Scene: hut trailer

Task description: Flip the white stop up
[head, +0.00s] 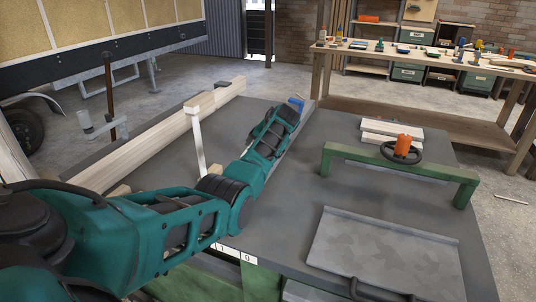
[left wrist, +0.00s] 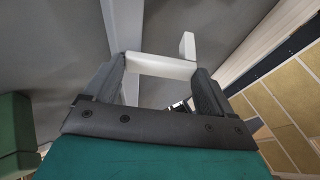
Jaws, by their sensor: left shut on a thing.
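The white stop (left wrist: 160,65) lies between the two fingers of my left gripper (left wrist: 160,78) in the left wrist view. It spans from one finger to the other, and a short white piece rises behind its right end. My left gripper is shut on it. In the head view my left gripper (head: 291,110) is at the far end of the grey rail on the table (head: 270,185), and the stop is hidden behind it. My right gripper is in neither view.
A long wooden beam (head: 150,147) lies along the left, with a slim white post (head: 198,140) beside it. A green frame (head: 340,155) with an orange-topped wheel, pale boards (head: 392,130) and a grey plate (head: 385,255) occupy the right. A workbench (head: 400,62) stands behind.

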